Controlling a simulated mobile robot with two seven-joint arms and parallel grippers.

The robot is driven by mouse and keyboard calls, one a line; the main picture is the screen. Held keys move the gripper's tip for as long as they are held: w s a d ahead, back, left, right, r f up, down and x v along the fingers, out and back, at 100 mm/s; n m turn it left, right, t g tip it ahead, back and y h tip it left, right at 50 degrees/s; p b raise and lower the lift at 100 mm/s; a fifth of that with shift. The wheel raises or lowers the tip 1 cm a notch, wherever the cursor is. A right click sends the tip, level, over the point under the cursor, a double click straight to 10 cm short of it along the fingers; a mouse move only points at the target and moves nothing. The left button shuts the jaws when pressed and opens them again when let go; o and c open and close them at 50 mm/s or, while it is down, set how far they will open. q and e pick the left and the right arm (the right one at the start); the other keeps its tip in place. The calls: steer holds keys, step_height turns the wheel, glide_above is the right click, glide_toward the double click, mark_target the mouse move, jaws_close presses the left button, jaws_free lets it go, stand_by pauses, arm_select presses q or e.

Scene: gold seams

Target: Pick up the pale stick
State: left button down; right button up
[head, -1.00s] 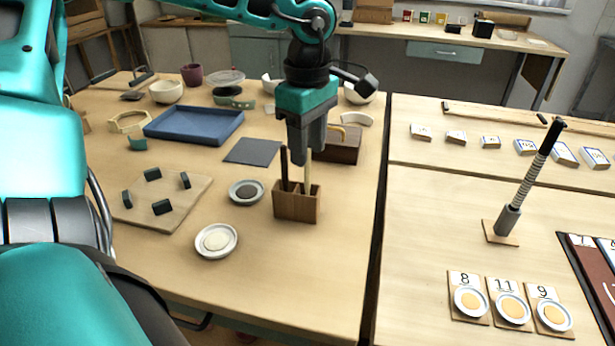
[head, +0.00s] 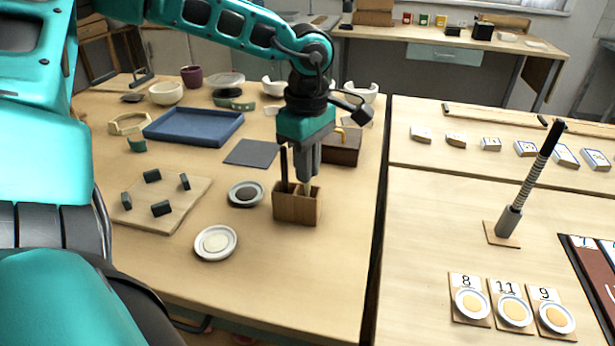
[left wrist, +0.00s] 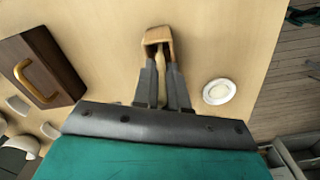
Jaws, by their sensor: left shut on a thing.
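The pale stick (head: 307,188) stands in the wooden holder (head: 297,209) on the left table. Only a short length of it shows below my fingers. My left gripper (head: 307,179) points down over the holder and is shut on the pale stick just above the holder's top. A dark stick (head: 284,166) stands in the same holder, to the left of my fingers. My right gripper is in neither view.
Two small dishes, one with dark contents (head: 246,193) and one with pale contents (head: 215,242), stand left of the holder. A wooden box with a yellow handle (head: 342,148) is behind the gripper. A blue tray (head: 194,126) lies farther back. The table's front is clear.

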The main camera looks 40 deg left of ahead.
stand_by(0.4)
arm_select(q)
step_height(320, 180, up, 20)
steer(key=p, duration=0.3)
stand_by(0.9)
